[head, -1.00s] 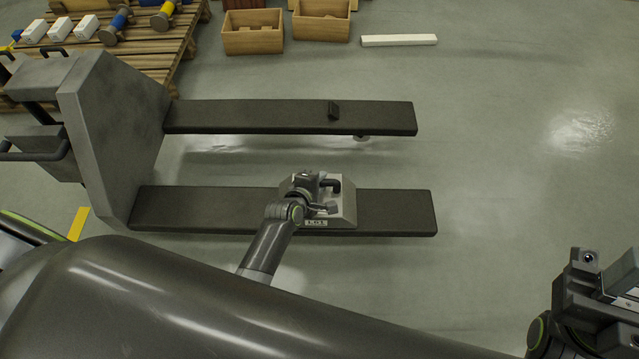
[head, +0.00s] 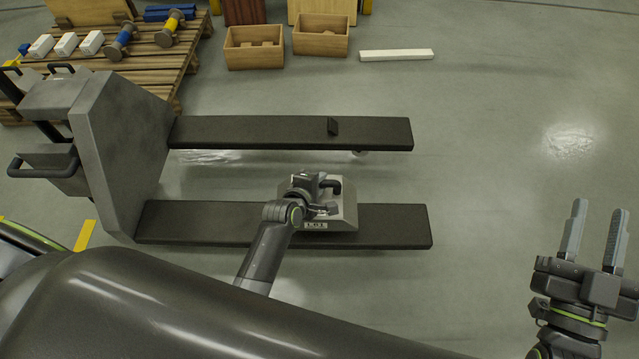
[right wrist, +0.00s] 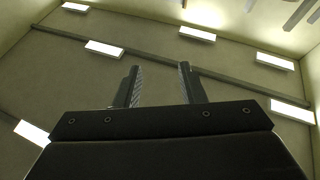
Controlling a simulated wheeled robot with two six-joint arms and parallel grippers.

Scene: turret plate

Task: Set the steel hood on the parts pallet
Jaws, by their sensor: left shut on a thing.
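The steel hood (head: 345,212) is a grey, slope-sided box with a dark handle on top and a small label on its near side. My left gripper (head: 327,190) is shut on it at the handle, which the gripper partly hides. The hood is over the near fork of a pallet truck and seems slightly raised off it. The parts pallet (head: 150,70) is the wooden slatted pallet at the upper left. My right gripper (head: 600,211) is open and empty at the lower right; its spread fingers also show in the right wrist view (right wrist: 158,85).
The pallet truck (head: 115,150) stands between the hood and the pallet. White boxes (head: 66,44) and spool-like parts (head: 168,30) occupy the pallet. Wooden crates (head: 254,58) and a white bar (head: 397,55) lie on the floor behind. The floor at right is clear.

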